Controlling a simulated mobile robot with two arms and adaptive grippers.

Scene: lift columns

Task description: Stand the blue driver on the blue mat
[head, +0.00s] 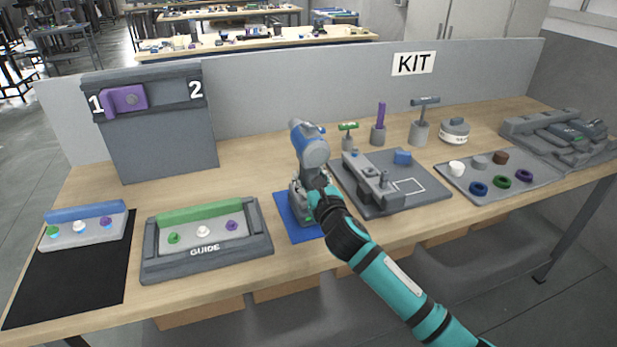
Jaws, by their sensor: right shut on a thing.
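The blue driver (309,148) has a blue and grey body and stands roughly upright, its head at the top. My right gripper (313,187) is shut on its handle, and my teal arm comes in from the lower right. The blue mat (290,220) lies flat near the table's front edge. The driver's lower end appears over the mat, but my gripper and arm hide part of both. I cannot tell whether its base touches the mat. My left gripper is not in view.
A grey fixture plate (425,188) lies close on the right. The GUIDE tray (206,252) is on the left. Behind stand a green-handled tool (348,128), a purple tool (379,115) and a grey tool (425,101) in holders. A parts tray (463,192) is further right.

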